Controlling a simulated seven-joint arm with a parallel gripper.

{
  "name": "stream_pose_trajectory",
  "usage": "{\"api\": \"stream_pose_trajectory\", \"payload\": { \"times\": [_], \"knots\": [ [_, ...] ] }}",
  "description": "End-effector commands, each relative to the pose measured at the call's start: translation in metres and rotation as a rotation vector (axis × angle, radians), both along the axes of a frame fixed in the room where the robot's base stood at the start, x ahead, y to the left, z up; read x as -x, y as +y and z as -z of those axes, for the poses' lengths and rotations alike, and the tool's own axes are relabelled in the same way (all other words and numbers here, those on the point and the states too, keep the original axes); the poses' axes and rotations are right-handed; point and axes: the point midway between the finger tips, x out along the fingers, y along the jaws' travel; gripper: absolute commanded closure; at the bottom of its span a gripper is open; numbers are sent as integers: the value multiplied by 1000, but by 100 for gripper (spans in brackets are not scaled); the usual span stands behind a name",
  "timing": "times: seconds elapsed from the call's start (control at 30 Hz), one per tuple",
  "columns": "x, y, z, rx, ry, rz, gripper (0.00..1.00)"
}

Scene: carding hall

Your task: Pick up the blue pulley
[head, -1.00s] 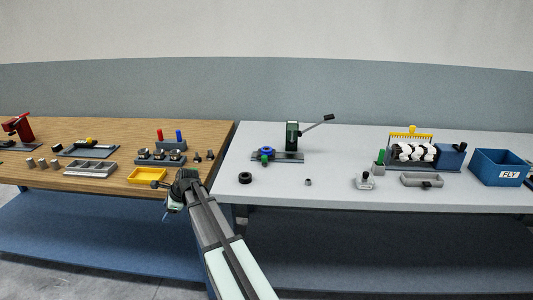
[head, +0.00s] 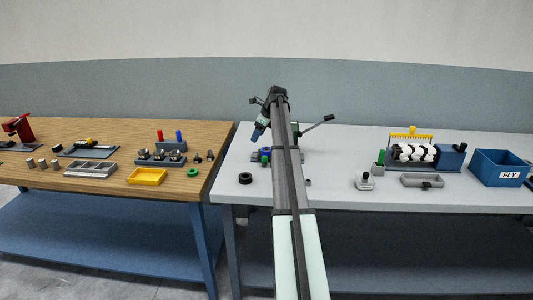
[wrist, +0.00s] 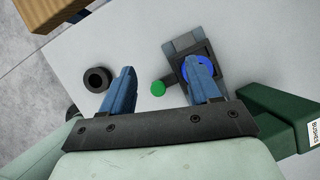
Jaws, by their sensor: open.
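The blue pulley (head: 266,150) sits on a dark grey fixture (head: 292,157) near the left of the grey table, partly behind my arm in the head view. In the wrist view the blue pulley (wrist: 212,67) lies under the right finger, which hides much of it. My gripper (head: 257,134) is open and empty, pointing down above the fixture. In the wrist view the gap of my gripper (wrist: 163,67) lies left of the pulley, over bare table. A green-ended knob (wrist: 158,88) sticks out of the fixture beside the pulley.
A black ring (head: 245,178) lies left of the fixture, also in the wrist view (wrist: 97,79).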

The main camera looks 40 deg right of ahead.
Motion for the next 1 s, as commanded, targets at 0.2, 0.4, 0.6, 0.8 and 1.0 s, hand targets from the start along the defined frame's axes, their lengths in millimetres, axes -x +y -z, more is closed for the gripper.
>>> {"api": "stream_pose_trajectory", "payload": {
  "times": [0.2,0.4,0.6,0.8,1.0],
  "knots": [
    [26,-73,-26,-18,46,81,38],
    [33,-84,-26,-22,58,97,38],
    [24,-79,-4,-21,58,95,38],
    [12,-74,28,-21,58,95,38],
    [4,-71,48,-21,56,96,38]
  ]
}}
